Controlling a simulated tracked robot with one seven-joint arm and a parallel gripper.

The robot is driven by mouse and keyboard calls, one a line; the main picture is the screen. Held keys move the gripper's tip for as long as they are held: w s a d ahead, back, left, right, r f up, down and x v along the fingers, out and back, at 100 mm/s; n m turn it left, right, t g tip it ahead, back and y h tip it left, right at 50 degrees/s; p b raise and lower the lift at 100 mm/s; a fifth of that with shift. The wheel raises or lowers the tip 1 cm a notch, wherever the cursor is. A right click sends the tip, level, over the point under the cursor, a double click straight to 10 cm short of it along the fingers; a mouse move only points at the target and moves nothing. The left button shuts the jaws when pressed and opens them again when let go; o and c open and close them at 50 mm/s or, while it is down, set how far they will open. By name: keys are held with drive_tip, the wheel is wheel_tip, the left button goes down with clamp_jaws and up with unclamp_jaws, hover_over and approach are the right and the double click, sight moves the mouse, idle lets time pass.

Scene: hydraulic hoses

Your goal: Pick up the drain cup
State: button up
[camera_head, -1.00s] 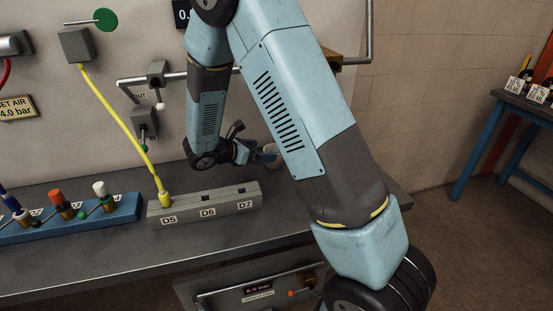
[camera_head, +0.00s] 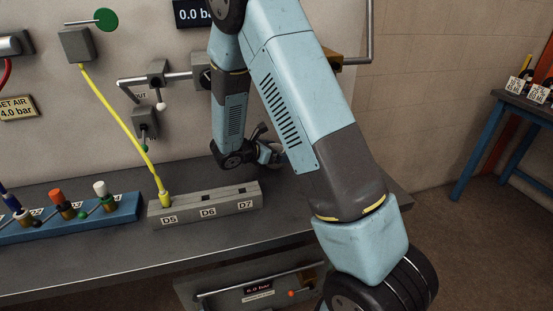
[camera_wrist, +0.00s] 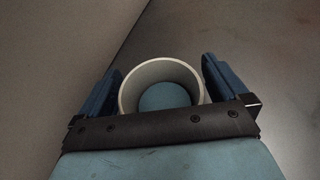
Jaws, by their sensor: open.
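The drain cup (camera_wrist: 127,88) shows in the wrist view as a round, open-topped vessel with a pale rim and a blue-grey inside. My gripper (camera_wrist: 162,68) is open, with one blue finger on each side of the cup. A narrow gap seems to show between the cup and the fingers; contact cannot be made out. In the head view my gripper (camera_head: 270,153) is low over the back right of the bench, partly behind my upper arm. The cup is hidden there by my arm.
The dark bench (camera_head: 120,255) carries a grey block (camera_head: 205,208) labelled D5, D6, D7, with a yellow hose (camera_head: 118,122) in D5. A blue rack (camera_head: 90,222) with coloured fittings stands at left. Wall pipes and a valve (camera_head: 146,122) are behind. The bench's right end is near my gripper.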

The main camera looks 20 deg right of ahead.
drive_tip(key=shift+c, duration=0.4)
drive_tip(key=c, duration=1)
drive_tip(key=shift+r, duration=0.15)
